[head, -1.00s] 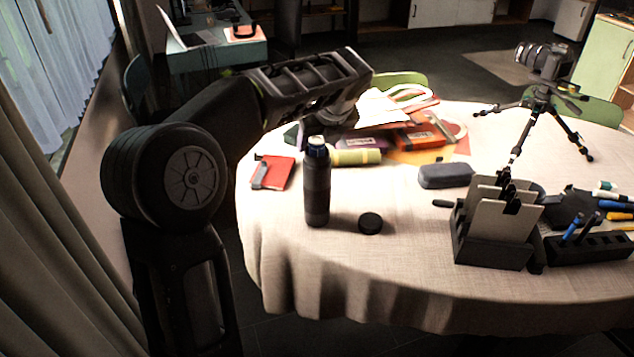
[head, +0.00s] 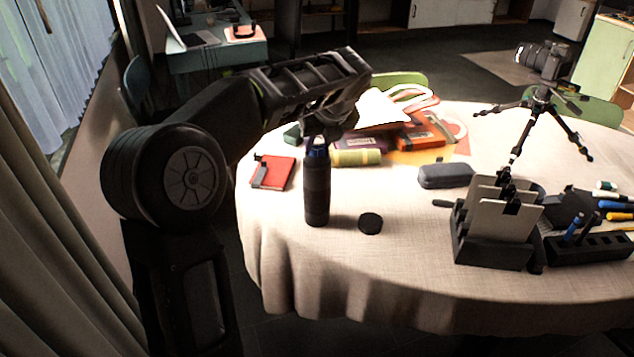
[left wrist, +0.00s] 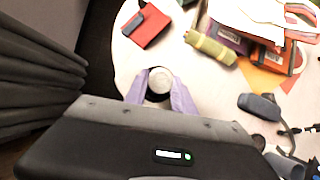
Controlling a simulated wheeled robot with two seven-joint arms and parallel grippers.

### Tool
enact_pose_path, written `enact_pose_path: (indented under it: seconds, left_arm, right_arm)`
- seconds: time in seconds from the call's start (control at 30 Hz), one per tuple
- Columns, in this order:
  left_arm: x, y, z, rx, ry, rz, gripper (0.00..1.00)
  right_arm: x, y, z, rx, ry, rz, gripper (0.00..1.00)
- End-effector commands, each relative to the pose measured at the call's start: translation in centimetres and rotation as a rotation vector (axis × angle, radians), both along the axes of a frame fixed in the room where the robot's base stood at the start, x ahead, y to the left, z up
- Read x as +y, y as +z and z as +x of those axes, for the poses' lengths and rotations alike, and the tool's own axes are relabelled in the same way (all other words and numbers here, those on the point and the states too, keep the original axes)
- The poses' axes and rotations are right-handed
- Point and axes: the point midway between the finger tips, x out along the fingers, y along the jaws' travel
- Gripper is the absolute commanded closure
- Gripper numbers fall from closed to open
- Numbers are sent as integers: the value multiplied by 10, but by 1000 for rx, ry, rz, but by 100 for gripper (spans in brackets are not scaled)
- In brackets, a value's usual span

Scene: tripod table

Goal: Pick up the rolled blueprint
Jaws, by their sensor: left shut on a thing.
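My left gripper (head: 316,142) points down from above the tube and is shut on the blueprint's top end. The lower part of the roll is hidden inside the tube. My right gripper is not in view.
A black round cap (head: 370,223) lies right of the tube. A red notebook (head: 275,172), a yellow-green roll (head: 355,157) and a grey case (head: 446,176) lie behind. A file holder (head: 490,248) and a tripod with camera (head: 540,95) stand at right. The table's front left is clear.

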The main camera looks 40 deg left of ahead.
Motion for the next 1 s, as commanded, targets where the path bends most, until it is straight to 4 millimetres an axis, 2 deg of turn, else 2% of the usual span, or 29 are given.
enact_pose_path:
  seconds: [0.73,1.0]
  left_arm:
    - [0,1,0,0,0,0,100]
    - [0,16,1,-3,1,0,100]
  right_arm:
    - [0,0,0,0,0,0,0]
    - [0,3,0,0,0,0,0]
